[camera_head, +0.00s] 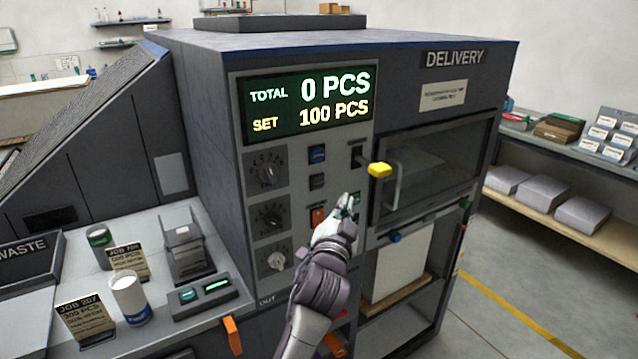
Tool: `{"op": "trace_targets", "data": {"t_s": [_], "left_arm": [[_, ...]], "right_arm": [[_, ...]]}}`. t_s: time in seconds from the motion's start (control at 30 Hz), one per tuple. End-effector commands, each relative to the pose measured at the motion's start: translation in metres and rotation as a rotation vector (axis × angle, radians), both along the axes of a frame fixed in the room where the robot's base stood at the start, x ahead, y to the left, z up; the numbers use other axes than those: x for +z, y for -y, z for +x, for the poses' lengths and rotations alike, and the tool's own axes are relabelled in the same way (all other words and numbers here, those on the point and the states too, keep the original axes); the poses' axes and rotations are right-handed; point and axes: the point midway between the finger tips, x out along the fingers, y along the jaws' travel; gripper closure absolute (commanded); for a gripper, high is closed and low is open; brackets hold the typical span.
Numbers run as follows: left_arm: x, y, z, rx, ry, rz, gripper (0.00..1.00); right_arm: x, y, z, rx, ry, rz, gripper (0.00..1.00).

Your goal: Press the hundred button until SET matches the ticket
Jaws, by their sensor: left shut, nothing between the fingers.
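The machine's display (308,103) reads TOTAL 0 PCS and SET 100 PCS. One ticket (88,319) at the front left appears to read JOB 207, 300 PCS. A second ticket (128,262) stands behind it, its smaller print hard to read. My left gripper (346,204) is shut and empty, its tips at the panel below the display, close to a green button (355,197). I cannot tell if the tips touch it. Button labels are too small to read. My right gripper is out of view.
Several round dials (267,170) line the panel's left side. A yellow knob (380,170) sticks out by the delivery window (440,165). Floor at the right is clear.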

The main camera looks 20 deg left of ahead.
Motion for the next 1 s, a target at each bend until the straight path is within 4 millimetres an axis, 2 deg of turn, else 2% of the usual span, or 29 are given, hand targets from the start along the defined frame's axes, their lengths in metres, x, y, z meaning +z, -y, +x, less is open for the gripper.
{"op": "trace_targets", "data": {"t_s": [0.3,0.5,1.0], "left_arm": [[0.001,-0.037,0.028,0.002,0.0,0.002,1.0],[0.0,-0.05,0.039,0.002,0.0,0.001,1.0],[0.0,-0.054,0.042,0.001,0.001,-0.002,1.0]], "right_arm": [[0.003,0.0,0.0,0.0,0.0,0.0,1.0],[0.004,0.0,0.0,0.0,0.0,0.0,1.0],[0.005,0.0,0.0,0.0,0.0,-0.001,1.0]]}}
